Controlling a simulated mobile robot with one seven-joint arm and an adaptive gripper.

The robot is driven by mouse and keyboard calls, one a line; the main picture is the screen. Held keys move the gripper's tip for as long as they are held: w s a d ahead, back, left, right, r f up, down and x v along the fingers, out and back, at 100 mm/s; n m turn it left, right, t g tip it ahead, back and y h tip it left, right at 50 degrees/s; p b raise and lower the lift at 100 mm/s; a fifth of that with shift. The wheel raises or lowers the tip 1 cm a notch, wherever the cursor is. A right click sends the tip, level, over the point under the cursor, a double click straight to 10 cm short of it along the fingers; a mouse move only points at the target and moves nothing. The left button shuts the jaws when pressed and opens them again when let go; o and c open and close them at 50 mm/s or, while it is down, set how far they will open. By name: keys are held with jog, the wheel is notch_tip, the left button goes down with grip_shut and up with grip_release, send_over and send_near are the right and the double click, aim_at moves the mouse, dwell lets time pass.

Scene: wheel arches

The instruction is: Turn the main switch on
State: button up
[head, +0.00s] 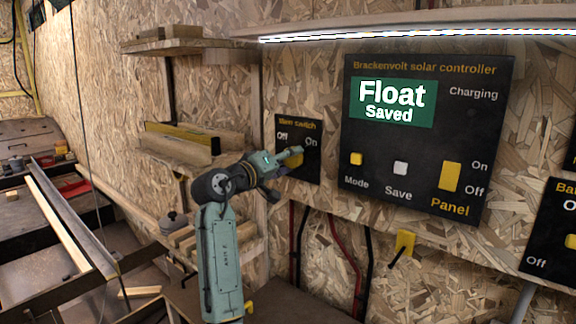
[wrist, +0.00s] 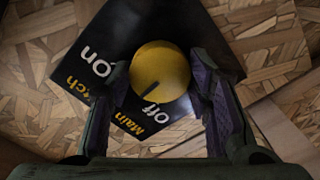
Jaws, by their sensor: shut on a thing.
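The main switch is a black plate (head: 312,171) on the chipboard wall with a round yellow knob (wrist: 165,66) and the words Off and On. In the head view my gripper (head: 291,156) is at the plate and covers most of the knob. In the wrist view my gripper (wrist: 161,82) has one finger on each side of the knob and is shut on it.
A solar controller panel (head: 417,187) to the right reads "Float Saved". Another black panel (head: 552,235) is at the right edge. Wooden shelves (head: 185,151) stand left of the switch. A yellow hook (head: 404,243) and cables (head: 343,255) are below.

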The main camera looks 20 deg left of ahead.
jog(key=m+b, duration=0.2)
jog(key=m, duration=0.3)
jog(key=shift+f+m, duration=0.15)
jog(key=shift+m, duration=0.15)
jog(key=shift+m+b, duration=0.95)
jog(key=shift+m, duration=1.05)
jog(key=o, duration=1.1)
jog(key=shift+o, duration=0.2)
jog(key=v, duration=1.2)
